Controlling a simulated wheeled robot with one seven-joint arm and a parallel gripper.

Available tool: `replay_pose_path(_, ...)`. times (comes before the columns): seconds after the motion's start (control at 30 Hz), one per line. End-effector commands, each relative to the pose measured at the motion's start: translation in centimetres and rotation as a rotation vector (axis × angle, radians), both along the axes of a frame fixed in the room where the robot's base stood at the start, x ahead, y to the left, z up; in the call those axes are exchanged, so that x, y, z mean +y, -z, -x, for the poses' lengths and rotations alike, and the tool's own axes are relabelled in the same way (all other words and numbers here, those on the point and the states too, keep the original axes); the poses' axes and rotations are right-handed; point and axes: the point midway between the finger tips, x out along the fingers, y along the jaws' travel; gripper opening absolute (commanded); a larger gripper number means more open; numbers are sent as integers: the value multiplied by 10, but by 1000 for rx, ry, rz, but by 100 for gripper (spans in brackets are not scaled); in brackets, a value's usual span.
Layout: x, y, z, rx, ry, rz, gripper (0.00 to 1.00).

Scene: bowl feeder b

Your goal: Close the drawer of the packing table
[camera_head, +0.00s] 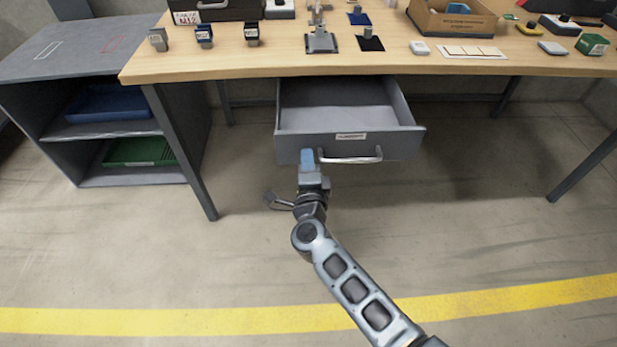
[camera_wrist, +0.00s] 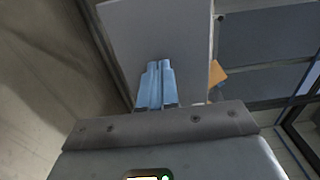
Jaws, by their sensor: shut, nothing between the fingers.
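The grey drawer (camera_head: 293,146) hangs under the wooden packing table (camera_head: 230,62) and stands pulled out, its inside empty where I can see it. A silver bar handle (camera_head: 352,159) and a small white label are on its front. My gripper (camera_head: 307,158) is shut and empty at the drawer front, just left of the handle's left end. In the wrist view, the two blue fingers (camera_wrist: 156,84) lie together in front of a grey panel (camera_wrist: 185,35), which looks like the drawer front. I cannot tell whether the fingertips touch it.
A grey shelf unit (camera_head: 45,75) with a blue and a green tray stands at left. Table legs (camera_head: 180,150) flank the drawer. Small boxes, devices and a cardboard box (camera_head: 470,24) sit on the table top. The floor before the drawer is clear, with a yellow line (camera_head: 200,320).

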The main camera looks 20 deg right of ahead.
Motion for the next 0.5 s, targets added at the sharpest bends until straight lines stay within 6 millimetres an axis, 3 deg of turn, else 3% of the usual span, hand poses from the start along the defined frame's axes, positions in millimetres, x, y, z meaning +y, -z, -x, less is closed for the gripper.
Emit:
replay_pose_path(0.2,-24,5,-74,-4,3,-1,0)
replay_pose_path(0.5,-49,6,-152,-4,2,-2,0)
